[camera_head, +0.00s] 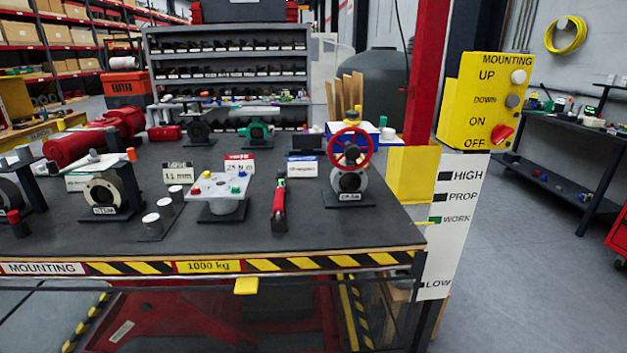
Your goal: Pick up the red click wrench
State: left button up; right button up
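The red click wrench (279,204) lies on the dark table top (330,231), right of the middle. It points away from me, with a red body, a dark near end and some green near its far end. It lies between a light grey plate with coloured knobs (219,187) on its left and a valve with a red handwheel (351,165) on its right. Neither of my grippers is in view, and nothing is touching the wrench.
Small label signs (239,164) stand behind the wrench. A large red cylinder (85,145) and flanged valve parts (104,193) occupy the table's left. The striped front edge (263,265) is near. A yellow control box (487,101) stands at the right. The table's front right is clear.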

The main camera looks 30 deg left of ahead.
aim_at(281, 182)
jog(key=u, duration=1.2)
